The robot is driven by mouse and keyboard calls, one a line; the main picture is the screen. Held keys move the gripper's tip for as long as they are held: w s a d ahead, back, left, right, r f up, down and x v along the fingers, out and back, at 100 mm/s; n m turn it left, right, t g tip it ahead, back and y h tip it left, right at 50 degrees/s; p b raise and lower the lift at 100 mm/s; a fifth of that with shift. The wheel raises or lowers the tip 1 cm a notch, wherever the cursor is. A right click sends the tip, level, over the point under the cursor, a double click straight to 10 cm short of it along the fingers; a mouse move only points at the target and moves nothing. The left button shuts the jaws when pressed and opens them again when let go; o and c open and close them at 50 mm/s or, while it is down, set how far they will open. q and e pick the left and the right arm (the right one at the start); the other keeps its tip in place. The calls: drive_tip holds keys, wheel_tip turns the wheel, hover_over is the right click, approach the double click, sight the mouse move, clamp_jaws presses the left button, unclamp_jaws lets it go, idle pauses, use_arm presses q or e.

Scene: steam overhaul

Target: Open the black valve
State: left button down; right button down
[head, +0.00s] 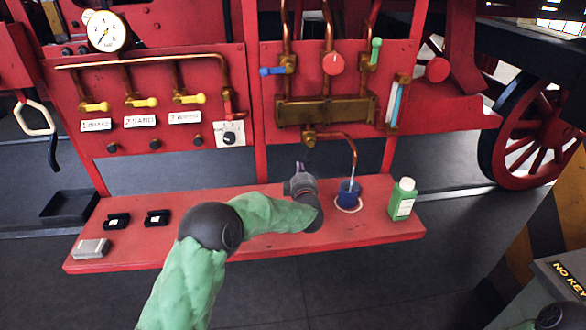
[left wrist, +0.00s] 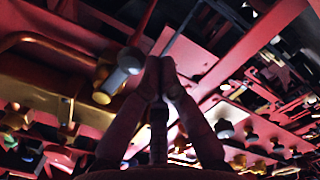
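A brass valve (head: 309,138) with a short dark handle hangs under the brass block on the right red panel; I take it as the black valve. My left gripper (head: 300,172) is just below it, above the red shelf, pointing up toward the panel. In the left wrist view the two fingers (left wrist: 160,70) meet at their tips, with nothing clearly seen between them. A rounded grey handle end (left wrist: 130,60) on a brass body (left wrist: 104,85) is close to the left of the fingertips, seemingly apart from them.
The red shelf (head: 250,247) holds a blue cup (head: 348,194) and a green bottle (head: 402,200) right of my arm, and black boxes at left. A blue lever (head: 272,71), red knob (head: 333,63) and green lever (head: 376,50) sit above. Copper pipes surround the brass block.

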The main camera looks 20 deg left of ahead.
use_arm(q)
drive_tip(key=shift+w+d+f, duration=0.15)
drive_tip(key=shift+w+d, duration=0.05)
drive_tip(key=shift+d, duration=0.15)
use_arm(e)
drive_tip(key=shift+f, duration=0.15)
idle(0.4)
